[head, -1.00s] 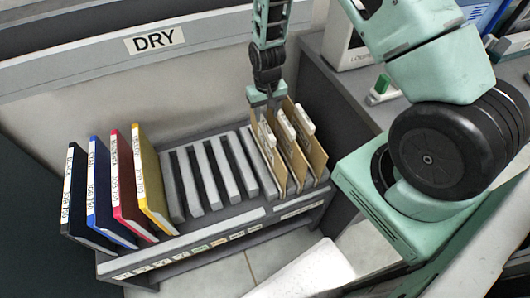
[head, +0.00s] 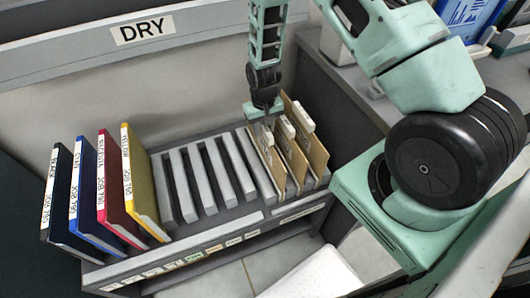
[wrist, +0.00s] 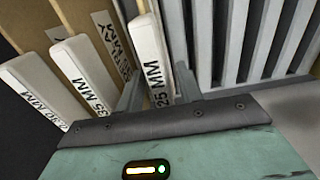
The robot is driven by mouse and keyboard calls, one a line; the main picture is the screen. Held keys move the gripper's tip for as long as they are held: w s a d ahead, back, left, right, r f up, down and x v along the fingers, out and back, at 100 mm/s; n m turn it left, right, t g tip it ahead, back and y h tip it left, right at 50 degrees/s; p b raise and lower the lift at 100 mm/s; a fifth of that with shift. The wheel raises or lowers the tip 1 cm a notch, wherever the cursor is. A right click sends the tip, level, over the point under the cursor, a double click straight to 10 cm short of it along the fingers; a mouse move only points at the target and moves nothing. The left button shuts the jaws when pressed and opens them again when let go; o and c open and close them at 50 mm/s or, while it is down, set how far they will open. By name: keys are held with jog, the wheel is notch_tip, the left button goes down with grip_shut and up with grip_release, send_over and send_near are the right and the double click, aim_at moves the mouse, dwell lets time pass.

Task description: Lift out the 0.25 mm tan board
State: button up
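Three tan boards stand upright in the right end of the grey rack, each with a white label tab: the left one (head: 266,165), the middle one (head: 293,158) and the right one (head: 317,152). My gripper (head: 265,118) is at the top of the left board. In the wrist view my gripper (wrist: 158,88) is open, its fingers on either side of that board's tab (wrist: 147,48). This tab shows "25 MM"; its start is hidden.
The grey rack (head: 225,224) has several empty slots left of the tan boards. Black (head: 62,195), blue (head: 88,190), red (head: 116,185) and yellow (head: 145,185) boards stand at its left end. A wall with a DRY sign (head: 142,30) rises behind.

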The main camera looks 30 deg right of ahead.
grip_shut()
notch_tip(320, 180, up, 11)
jog(key=p, duration=0.8)
